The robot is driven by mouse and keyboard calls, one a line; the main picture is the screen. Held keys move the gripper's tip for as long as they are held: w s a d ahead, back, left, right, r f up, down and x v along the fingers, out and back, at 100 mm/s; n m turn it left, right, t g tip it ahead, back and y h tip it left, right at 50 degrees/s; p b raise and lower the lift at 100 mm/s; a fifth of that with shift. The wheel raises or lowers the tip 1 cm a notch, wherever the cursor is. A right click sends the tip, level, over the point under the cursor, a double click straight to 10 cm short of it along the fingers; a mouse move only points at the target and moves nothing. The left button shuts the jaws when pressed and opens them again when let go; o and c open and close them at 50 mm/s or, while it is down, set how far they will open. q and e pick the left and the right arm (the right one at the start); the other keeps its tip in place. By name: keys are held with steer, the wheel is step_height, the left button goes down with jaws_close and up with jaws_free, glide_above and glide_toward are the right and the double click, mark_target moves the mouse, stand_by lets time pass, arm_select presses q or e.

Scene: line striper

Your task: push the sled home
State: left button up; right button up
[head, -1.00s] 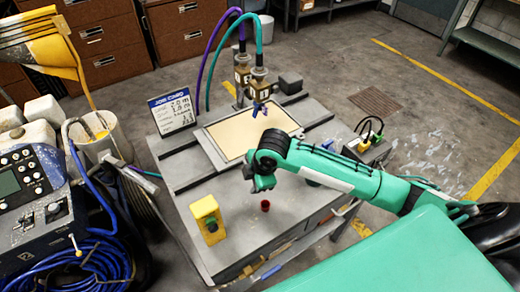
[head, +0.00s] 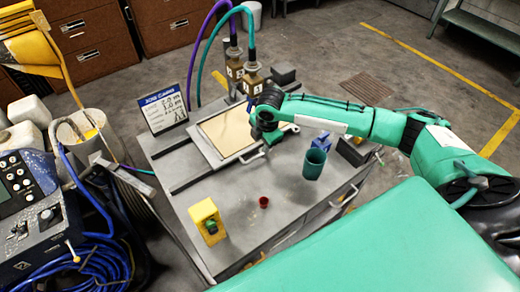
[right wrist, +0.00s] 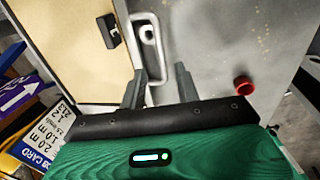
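The sled (head: 215,143) is a grey frame with a cream panel, lying on the grey table's dark rails below two nozzles. Its pale handle (head: 250,156) is on the near edge. My right gripper (head: 266,146) is just above that handle, hiding the sled's right corner. In the right wrist view, my right gripper's fingers (right wrist: 160,72) are apart with nothing clamped between them. The handle (right wrist: 150,45) shows just beyond the fingertips; I cannot tell whether they touch it. The cream panel (right wrist: 70,45) is at upper left. My left gripper is not in view.
The nozzles (head: 253,78) with purple and teal hoses stand behind the sled. A job card (head: 163,108) is at left. The table front is mostly clear.

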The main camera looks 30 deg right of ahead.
mark_target(259, 155)
steer(key=f, duration=0.4)
steer(key=w+f+p, duration=0.1)
steer(key=f, duration=0.1)
steer(key=shift+w+a+f, duration=0.1)
steer(key=shift+f, duration=0.15)
jaws_close()
